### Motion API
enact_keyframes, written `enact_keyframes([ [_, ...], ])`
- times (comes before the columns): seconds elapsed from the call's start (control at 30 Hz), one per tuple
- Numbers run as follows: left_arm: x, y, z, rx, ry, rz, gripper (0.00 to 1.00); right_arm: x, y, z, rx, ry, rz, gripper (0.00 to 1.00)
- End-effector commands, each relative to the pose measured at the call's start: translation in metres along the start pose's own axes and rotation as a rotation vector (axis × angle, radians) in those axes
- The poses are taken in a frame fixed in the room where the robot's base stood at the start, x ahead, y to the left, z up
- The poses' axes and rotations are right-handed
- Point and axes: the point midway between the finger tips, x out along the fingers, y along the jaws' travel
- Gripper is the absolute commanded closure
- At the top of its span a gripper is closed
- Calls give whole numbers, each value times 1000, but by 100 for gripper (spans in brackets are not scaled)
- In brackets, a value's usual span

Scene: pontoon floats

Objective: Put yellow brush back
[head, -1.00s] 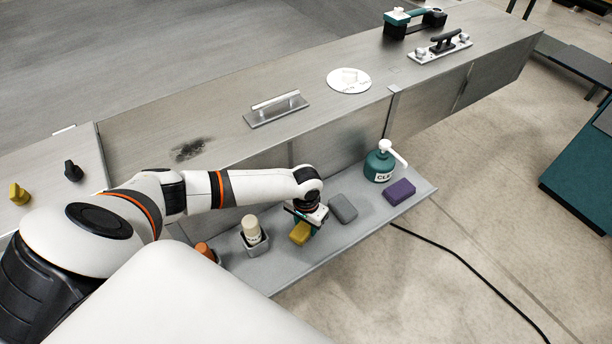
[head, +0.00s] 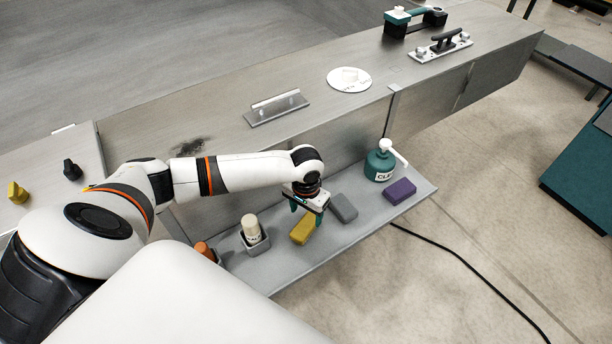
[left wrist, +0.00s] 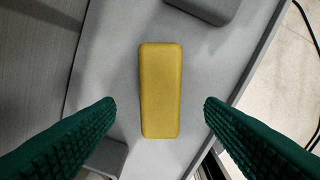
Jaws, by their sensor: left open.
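The yellow brush (head: 302,231) is a plain yellow block lying flat on the grey tray (head: 290,262). It also shows in the middle of the left wrist view (left wrist: 161,90). My left gripper (head: 307,207) is open and empty above the brush. Its two green ridged fingers stand either side of the brush's near end in the left wrist view, apart from it. My right gripper is not in view.
A grey block (head: 343,208) lies right beside the brush. A cream-topped bottle in a square holder (head: 255,240) and an orange item (head: 203,250) stand left. A teal pump bottle (head: 380,165) and a purple block (head: 400,191) are right.

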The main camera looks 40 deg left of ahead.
Motion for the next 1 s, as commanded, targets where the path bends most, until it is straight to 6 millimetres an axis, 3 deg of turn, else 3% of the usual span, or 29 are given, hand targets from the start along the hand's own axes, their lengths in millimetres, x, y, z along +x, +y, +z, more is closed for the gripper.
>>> enact_keyframes([
  [0.2,-41,0,0,1,-2,0,37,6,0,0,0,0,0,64],
  [0.33,-55,0,0,0,0,0,37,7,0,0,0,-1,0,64],
  [1.0,-60,0,0,0,2,0,37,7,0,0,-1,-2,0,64],
])
